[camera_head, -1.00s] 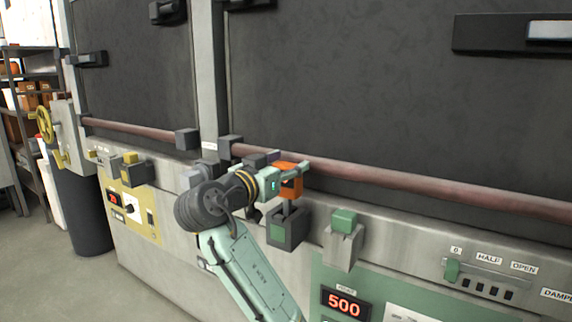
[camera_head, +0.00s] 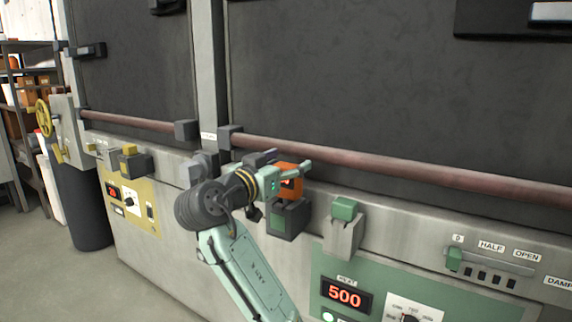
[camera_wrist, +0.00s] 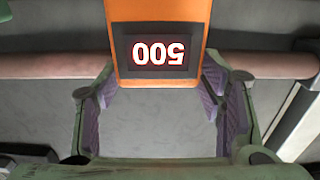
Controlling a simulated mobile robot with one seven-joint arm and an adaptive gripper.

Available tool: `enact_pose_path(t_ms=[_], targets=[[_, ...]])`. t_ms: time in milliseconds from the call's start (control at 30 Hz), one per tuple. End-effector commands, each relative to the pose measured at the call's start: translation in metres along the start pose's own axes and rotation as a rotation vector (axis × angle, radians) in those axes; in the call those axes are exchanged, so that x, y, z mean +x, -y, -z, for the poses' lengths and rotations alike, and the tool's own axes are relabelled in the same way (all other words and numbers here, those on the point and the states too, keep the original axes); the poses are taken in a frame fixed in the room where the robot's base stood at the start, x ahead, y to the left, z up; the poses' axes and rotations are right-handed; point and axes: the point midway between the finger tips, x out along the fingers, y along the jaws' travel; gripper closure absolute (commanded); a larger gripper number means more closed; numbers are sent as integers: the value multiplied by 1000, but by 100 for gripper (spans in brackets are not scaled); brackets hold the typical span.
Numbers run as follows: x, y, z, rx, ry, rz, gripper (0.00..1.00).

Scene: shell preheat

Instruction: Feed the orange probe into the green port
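The orange probe (camera_head: 289,181) is a block with a small display and stands upright over the green port. It fills the top middle of the wrist view (camera_wrist: 158,87), where its display reads 500 upside down. The green port (camera_head: 287,221) is a dark box with a green front patch on the furnace ledge. The probe's block sits close on top of the port, and its stem is hidden. My gripper (camera_head: 287,170) is shut on the probe from the left; its purple-padded fingertips (camera_wrist: 158,82) flank the block and appear to touch it.
A grey bracket with a green block (camera_head: 344,208) stands right of the port. A reddish rail (camera_head: 400,176) runs behind along the furnace doors. A dark holder with yellow (camera_head: 135,165) is at left. A green panel shows 500 (camera_head: 345,295) below right.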

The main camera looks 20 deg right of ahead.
Motion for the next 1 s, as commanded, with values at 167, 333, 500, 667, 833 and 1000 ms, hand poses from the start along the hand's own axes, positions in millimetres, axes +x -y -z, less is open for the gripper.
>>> enact_pose_path(t_ms=[167,333,500,667,833,1000], targets=[[0,0,0,0,0,0,26],[0,0,0,0,1,0,26],[-4,1,-1,0,1,1,26],[-27,1,0,2,0,5,26],[-65,2,0,2,0,6,26],[-97,1,0,1,0,5,26]])
